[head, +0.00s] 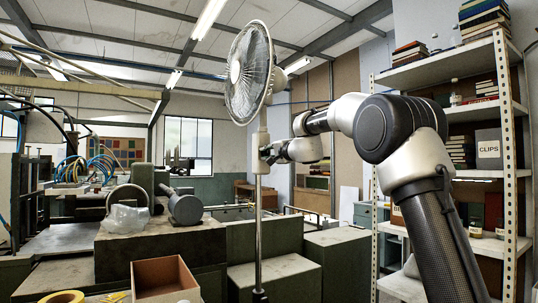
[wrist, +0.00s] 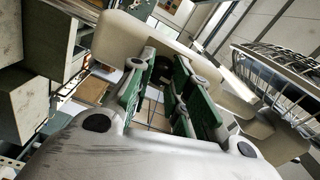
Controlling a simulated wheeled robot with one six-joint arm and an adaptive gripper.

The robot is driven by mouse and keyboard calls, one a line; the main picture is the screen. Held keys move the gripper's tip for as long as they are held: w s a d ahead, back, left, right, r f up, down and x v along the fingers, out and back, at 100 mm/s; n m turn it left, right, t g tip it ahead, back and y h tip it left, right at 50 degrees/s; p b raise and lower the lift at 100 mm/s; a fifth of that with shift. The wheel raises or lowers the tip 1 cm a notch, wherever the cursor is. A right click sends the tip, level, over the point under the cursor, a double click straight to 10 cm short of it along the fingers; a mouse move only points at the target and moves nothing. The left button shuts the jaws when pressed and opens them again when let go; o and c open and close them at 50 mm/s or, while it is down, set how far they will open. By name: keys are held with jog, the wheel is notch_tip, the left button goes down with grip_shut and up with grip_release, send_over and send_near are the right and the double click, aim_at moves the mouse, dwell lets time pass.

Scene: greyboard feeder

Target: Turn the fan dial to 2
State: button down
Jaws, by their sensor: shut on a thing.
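The standing fan (head: 248,72) has a white cage head on a grey pole (head: 258,220). A cream control housing (head: 261,138) sits on the pole below the head. My gripper (head: 267,154) reaches in from the right and meets this housing. In the wrist view my gripper (wrist: 161,75), with green-padded fingers, is shut on a dark round dial (wrist: 162,64) on the cream housing (wrist: 125,22). The fan's wire cage (wrist: 280,75) shows at the right. The fingers partly hide the dial, and I cannot read its setting or any numbers.
A shelf rack (head: 508,150) with books and a CLIPS box (head: 488,149) stands at the right. An open cardboard box (head: 165,280) and yellow tape roll (head: 62,297) are at the front left. Grey-green cabinets (head: 330,262) stand behind the pole.

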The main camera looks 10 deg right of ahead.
jog(key=shift+d+m, duration=0.15)
jog(key=shift+m, duration=1.55)
jog(key=c, duration=1.3)
grip_release()
jog(key=shift+f, duration=0.1)
jog(key=v, duration=1.2)
